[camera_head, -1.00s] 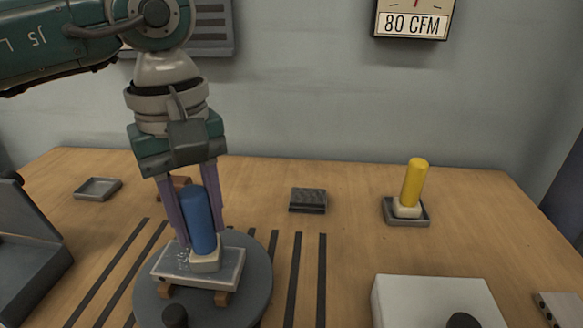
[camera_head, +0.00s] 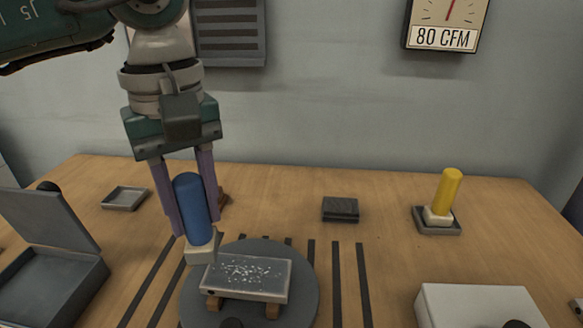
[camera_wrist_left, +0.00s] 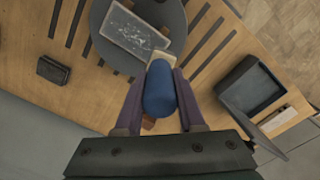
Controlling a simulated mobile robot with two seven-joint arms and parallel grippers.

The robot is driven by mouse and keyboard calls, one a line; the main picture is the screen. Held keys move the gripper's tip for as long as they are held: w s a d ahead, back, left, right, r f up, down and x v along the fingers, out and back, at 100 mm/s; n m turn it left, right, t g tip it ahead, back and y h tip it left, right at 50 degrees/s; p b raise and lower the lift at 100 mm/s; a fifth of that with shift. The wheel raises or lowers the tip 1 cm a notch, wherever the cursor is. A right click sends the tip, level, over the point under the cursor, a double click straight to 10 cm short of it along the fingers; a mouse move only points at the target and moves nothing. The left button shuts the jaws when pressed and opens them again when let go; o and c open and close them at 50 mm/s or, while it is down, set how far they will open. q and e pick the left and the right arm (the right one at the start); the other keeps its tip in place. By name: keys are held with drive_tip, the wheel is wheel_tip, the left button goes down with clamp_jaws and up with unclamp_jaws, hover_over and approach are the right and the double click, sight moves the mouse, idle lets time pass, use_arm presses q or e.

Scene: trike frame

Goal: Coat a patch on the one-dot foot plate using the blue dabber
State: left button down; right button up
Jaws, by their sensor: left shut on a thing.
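The blue dabber (camera_head: 192,210) is upright between the fingers of my left gripper (camera_head: 196,230), which is shut on it. Its pale square head (camera_head: 201,250) is beside the back left corner of the grey foot plate (camera_head: 248,290). I cannot tell whether head and plate touch. The plate's top carries a patch of pale specks (camera_head: 245,269); I cannot make out a dot mark. In the left wrist view the dabber (camera_wrist_left: 159,92) hides part of its own head, by the speckled plate (camera_wrist_left: 130,32). My right gripper is not in view.
The plate rests on brown blocks (camera_head: 272,311) on a round grey turntable (camera_head: 308,290). A yellow dabber (camera_head: 449,187) stands in a tray at right. An empty tray (camera_head: 124,198), an open grey box (camera_head: 55,285), a dark block (camera_head: 340,209) and a white box (camera_head: 475,305) surround it.

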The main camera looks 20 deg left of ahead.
sight(184, 178)
use_arm(q)
drive_tip(key=shift+r+p, duration=1.5)
drive_tip(key=shift+r, duration=1.1)
